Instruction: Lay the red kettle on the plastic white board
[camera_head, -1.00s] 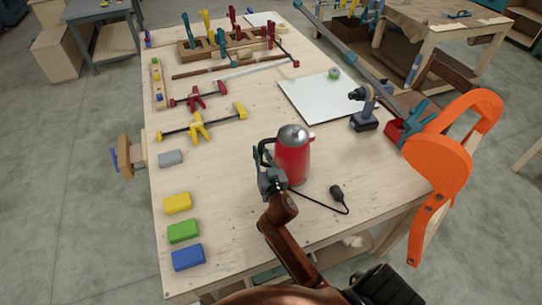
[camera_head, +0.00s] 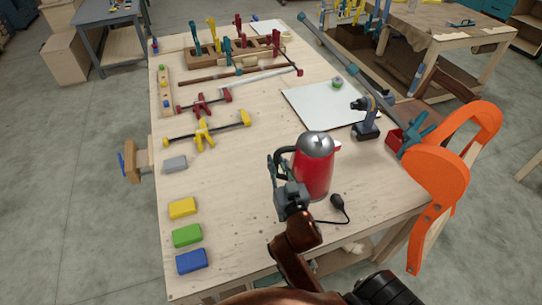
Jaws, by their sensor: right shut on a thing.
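The red kettle (camera_head: 315,172) with a silver lid stands upright near the front right of the workbench, and seems lifted a little, though its base is partly hidden. My right gripper (camera_head: 284,178) is at its left side, shut on its dark handle. The plastic white board (camera_head: 310,108) lies flat on the bench beyond the kettle, with a small green-topped round thing (camera_head: 337,83) at its far edge. My left gripper is not in view.
A cordless drill (camera_head: 366,120) stands right of the board. Yellow (camera_head: 183,208), green (camera_head: 187,236) and blue (camera_head: 191,262) blocks line the left. A black plug and cord (camera_head: 337,204) lie near the kettle. Mid-bench is clear.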

